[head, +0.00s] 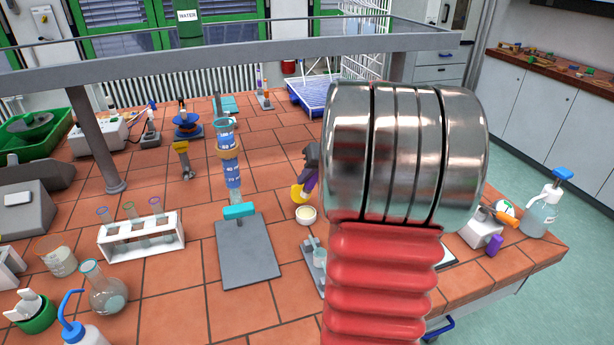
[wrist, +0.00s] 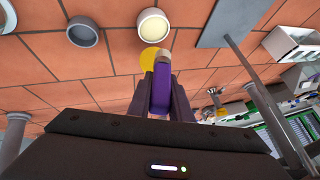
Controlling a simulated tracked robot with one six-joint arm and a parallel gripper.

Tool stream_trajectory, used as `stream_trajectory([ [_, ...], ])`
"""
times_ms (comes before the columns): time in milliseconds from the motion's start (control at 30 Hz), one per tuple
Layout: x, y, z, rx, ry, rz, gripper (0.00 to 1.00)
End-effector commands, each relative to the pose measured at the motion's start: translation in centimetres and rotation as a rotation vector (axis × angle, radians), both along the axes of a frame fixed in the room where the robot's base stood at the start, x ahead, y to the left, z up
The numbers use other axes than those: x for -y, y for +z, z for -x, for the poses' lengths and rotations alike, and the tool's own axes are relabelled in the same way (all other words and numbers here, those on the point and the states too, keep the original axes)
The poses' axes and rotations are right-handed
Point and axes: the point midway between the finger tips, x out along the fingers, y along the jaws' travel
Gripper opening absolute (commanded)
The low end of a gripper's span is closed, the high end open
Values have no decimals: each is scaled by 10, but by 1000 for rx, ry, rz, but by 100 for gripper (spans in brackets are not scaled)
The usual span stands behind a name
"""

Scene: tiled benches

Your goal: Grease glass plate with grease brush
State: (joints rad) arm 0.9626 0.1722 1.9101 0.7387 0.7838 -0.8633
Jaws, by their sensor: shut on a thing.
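My gripper (wrist: 161,92) is shut on a purple-handled tool, which looks like the grease brush (wrist: 160,90). A greyish band shows at its far end in the wrist view. In the head view my gripper (head: 309,168) is dark and partly hidden by my arm, with the purple handle (head: 310,183) below it. A yellow shape (wrist: 152,60) shows just beyond the handle; I cannot tell whether it belongs to the brush. A white bowl with a pale cream filling (head: 306,214) stands close by, also in the wrist view (wrist: 154,28). I cannot clearly make out the glass plate.
A test tube rack (head: 142,236) and flask (head: 105,292) stand further left. My red arm hides much of the right side. An overhead rail (head: 250,48) crosses the bench.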

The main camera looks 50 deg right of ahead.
Motion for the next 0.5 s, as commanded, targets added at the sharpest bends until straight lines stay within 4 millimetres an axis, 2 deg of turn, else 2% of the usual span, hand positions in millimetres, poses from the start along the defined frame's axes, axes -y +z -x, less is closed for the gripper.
stream_trajectory([
  [500,1,-42,1,-1,-2,-1,0],
])
